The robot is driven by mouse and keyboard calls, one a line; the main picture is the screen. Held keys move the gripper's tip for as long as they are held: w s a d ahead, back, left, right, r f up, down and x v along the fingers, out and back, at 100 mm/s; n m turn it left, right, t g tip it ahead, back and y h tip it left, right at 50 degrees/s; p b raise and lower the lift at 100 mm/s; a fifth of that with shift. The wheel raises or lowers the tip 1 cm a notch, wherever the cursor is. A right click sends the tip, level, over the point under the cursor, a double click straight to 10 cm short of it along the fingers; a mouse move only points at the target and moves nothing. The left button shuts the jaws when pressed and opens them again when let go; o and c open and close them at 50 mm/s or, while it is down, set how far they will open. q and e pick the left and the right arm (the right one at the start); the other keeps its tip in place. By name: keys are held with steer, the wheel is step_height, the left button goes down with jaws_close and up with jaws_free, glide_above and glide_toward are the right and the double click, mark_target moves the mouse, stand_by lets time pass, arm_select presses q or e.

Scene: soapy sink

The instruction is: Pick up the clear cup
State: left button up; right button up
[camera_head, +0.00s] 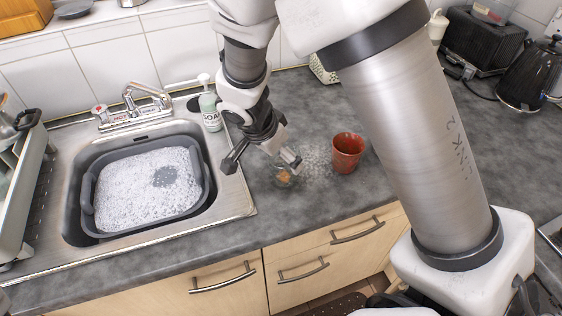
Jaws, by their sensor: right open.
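The clear cup (284,176) stands on the grey counter to the right of the sink. It is see-through, with something orange-brown showing at its bottom, and its upper part is partly covered by my gripper. My right gripper (262,166) is open, its fingers pointing down over the counter. One finger is at the left of the cup and the other is close to the cup's upper right. I cannot tell whether a finger touches it. My left gripper is not in view.
A red-brown cup (346,152) stands just right of the clear cup. The sink (240,203) holds a grey tub (88,205) of suds. A soap bottle (210,112) stands behind the sink's right corner. A kettle (527,75) and toaster (474,42) are at the far right.

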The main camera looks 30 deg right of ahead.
mark_target(284, 165)
steer(key=x, duration=0.5)
steer(key=shift+a+f, duration=0.1)
steer(key=shift+f, duration=0.1)
steer(key=shift+w+f, duration=0.1)
steer(key=shift+s+r, duration=0.2)
steer(key=shift+c, duration=1.1)
steer(key=c, duration=1)
